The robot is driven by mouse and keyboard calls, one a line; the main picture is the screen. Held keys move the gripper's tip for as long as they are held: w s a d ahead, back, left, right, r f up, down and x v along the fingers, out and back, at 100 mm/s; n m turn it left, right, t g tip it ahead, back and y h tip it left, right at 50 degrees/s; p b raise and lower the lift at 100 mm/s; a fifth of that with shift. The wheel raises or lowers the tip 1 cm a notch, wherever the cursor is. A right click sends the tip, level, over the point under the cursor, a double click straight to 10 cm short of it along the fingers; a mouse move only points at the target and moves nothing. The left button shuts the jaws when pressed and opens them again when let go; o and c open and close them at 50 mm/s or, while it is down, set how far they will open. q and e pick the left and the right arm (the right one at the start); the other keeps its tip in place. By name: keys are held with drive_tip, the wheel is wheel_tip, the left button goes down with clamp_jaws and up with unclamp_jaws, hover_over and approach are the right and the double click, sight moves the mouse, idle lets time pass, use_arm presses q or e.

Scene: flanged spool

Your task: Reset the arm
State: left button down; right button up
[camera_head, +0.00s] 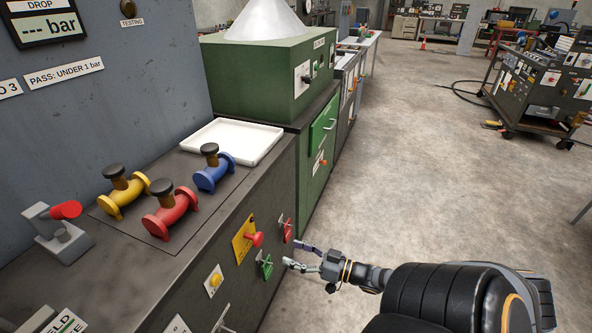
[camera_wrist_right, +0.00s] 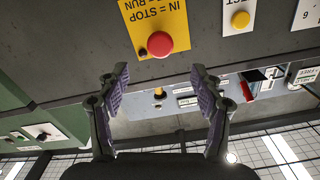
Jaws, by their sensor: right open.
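My right gripper (camera_head: 292,254) is open and empty in front of the cabinet's front panel. In the right wrist view its two fingers (camera_wrist_right: 158,76) stand wide apart with nothing between them. A red mushroom button (camera_head: 256,239) on a yellow plate (camera_head: 240,245) sits on the panel; in the wrist view the button (camera_wrist_right: 160,42) is just beyond the fingers, apart from them. Three flanged spools with dark knobs stand on the cabinet top: yellow (camera_head: 124,196), red (camera_head: 170,216) and blue (camera_head: 214,174). My left gripper is not in view.
A red-handled switch (camera_head: 287,231) and a green one (camera_head: 266,265) are on the panel near my right gripper. A white tray (camera_head: 232,139) lies on the cabinet top. A grey fixture with a red part (camera_head: 58,230) stands at left.

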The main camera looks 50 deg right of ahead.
idle(0.3)
drive_tip(key=s+d+f+m+g+h+p, duration=0.2)
drive_tip(key=s+d+f+h+p, duration=0.15)
drive_tip(key=d+f+h, duration=0.45)
drive_tip(key=s+f+g+p, duration=0.45)
drive_tip(key=s+f, duration=0.35)
drive_tip(key=f, duration=0.5)
drive_tip(key=s+a+f+g+p, duration=0.2)
drive_tip(key=s+a+f+g, duration=0.2)
drive_tip(key=s+a, duration=0.4)
drive_tip(key=s+a+f+n+g+p, duration=0.1)
drive_tip(key=s+a+f+g, duration=0.4)
drive_tip(key=s, duration=0.5)
drive_tip(key=a+f, duration=0.2)
drive_tip(key=a, duration=0.1)
drive_tip(key=shift+a+p, duration=0.35)
drive_tip(key=shift+s, duration=0.1)
